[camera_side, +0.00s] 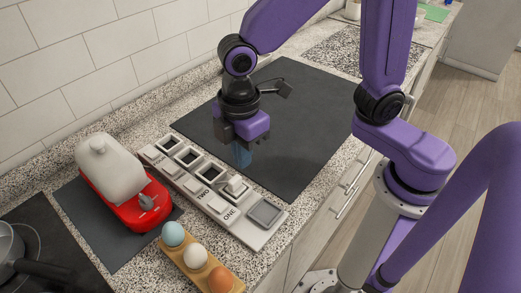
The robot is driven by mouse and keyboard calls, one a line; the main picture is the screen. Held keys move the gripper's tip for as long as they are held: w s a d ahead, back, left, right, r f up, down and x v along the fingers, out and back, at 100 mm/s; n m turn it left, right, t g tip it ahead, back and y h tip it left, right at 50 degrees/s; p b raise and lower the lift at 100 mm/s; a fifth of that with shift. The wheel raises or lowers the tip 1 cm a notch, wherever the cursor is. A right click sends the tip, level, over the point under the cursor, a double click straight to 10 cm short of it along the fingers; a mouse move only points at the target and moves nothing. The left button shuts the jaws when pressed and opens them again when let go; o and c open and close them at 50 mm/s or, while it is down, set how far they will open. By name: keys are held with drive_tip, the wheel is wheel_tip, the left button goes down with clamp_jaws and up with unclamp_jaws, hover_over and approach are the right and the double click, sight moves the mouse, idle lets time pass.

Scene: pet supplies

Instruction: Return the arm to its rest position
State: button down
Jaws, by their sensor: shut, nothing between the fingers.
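My gripper (243,158) is on the purple arm, pointing down over the dark mat (305,118) on the speckled counter. It is shut and nothing shows between its fingers. It hangs just behind the white button panel (245,232), apart from it as far as I can tell. The panel has several square compartments and raised labels, with "TWO" and "ONE" readable. A pale piece stands up in one compartment near the panel's right part, and a grey square pad (265,213) is at its right end.
An egg holder (222,284) with three eggs is at the front. A pot (12,258) is at the lower left. The tiled wall (100,55) bounds the back. The dark mat right of my gripper is clear.

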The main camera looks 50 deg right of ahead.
drive_tip(key=s+d+r+m, duration=0.1)
drive_tip(key=s+d+m, duration=0.3)
drive_tip(key=s+d, duration=0.8)
drive_tip(key=d, duration=0.4)
drive_tip(key=shift+s+r, duration=0.2)
drive_tip(key=shift+r, duration=0.15)
